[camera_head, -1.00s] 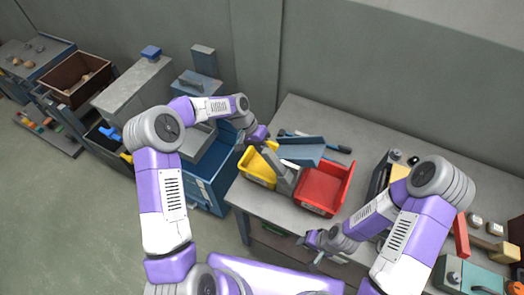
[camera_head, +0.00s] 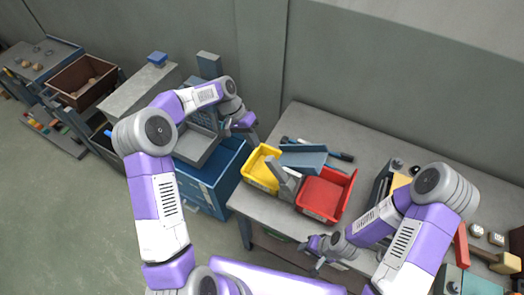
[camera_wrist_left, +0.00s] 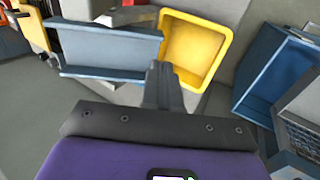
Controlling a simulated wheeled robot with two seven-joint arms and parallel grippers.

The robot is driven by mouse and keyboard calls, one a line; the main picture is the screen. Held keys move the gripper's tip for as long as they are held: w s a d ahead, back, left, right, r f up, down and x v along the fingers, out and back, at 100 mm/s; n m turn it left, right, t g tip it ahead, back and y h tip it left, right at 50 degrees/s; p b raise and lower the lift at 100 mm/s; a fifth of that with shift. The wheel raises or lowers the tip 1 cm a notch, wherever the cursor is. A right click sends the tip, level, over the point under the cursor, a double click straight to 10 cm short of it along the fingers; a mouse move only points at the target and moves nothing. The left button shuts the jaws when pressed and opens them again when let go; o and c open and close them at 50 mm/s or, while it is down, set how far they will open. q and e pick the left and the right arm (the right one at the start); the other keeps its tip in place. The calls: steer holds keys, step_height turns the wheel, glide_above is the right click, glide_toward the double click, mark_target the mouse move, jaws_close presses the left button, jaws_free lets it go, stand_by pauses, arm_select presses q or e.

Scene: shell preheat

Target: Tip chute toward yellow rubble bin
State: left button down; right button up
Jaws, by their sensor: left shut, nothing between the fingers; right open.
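The blue-grey chute (camera_head: 303,159) sits on a grey stand (camera_head: 284,182) between the yellow bin (camera_head: 260,176) and the red bin (camera_head: 325,194). I cannot tell which way it tilts. In the left wrist view the chute (camera_wrist_left: 110,50) lies left of the yellow bin (camera_wrist_left: 197,46), which looks empty inside. My left gripper (camera_head: 246,122) is shut and empty, behind and left of the chute and apart from it. Its shut fingers (camera_wrist_left: 163,82) also show in the left wrist view. My right gripper (camera_head: 312,248) is open and empty near the table's front edge.
The grey table (camera_head: 270,210) carries the bins; tools with blue handles (camera_head: 340,156) lie behind the chute. A blue cabinet (camera_head: 212,182) stands left of the table. A red-handled item (camera_head: 461,244) and other objects crowd the right side.

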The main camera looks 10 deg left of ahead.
arm_select(q)
steer(key=shift+v, duration=2.4)
arm_select(e)
steer(key=shift+f, duration=0.1)
